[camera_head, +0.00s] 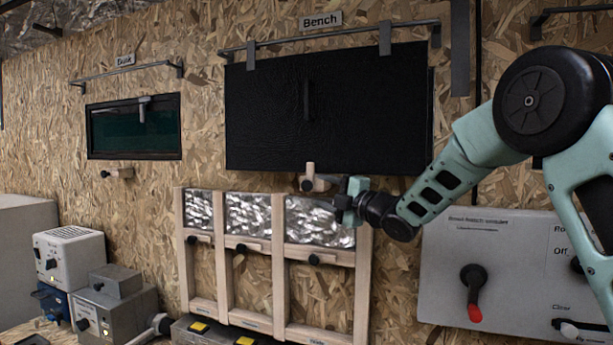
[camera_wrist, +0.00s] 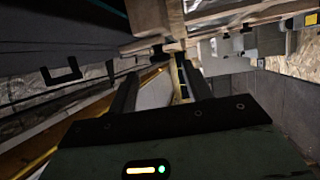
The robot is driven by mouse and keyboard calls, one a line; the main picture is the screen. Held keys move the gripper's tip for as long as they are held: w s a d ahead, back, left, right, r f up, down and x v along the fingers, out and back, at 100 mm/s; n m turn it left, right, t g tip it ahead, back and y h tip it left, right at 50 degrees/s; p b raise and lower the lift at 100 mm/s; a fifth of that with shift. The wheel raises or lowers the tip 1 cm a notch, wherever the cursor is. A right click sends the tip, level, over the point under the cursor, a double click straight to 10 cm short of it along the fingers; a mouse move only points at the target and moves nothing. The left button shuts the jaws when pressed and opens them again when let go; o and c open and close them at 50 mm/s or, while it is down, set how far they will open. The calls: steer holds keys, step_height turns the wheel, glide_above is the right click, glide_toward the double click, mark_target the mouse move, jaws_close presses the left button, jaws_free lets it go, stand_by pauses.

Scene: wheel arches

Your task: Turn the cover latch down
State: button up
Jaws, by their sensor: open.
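The black Bench cover (camera_head: 270,115) hangs flat against the chipboard wall, with a dark vertical handle on it. A pale wooden latch (camera_head: 309,173) with a dark knob sits at its lower edge; its upper end stands up against the cover's bottom edge. My gripper (camera_head: 343,206) is just right of and below this latch, apart from it as far as I can tell. In the wrist view my gripper (camera_wrist: 158,84) has its two dark fingers spread with nothing seen between them. A wooden piece with a dark knob, probably the latch (camera_wrist: 150,18), shows beyond the fingertips.
A wooden frame (camera_head: 278,270) with silvery panels and several small latches stands just below my gripper. A grey switch panel (camera_head: 515,265) with a red-tipped lever is to the right. A smaller Dusk window (camera_head: 135,128) with its own latch (camera_head: 118,173) is at left.

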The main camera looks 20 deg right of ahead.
mark_target(310, 188)
steer(key=p+x, duration=0.3)
steer(key=x, duration=0.3)
steer(key=shift+w+a+r, duration=0.1)
steer(key=shift+w+a, duration=0.15)
steer(key=shift+w, duration=0.05)
steer(key=c, duration=1)
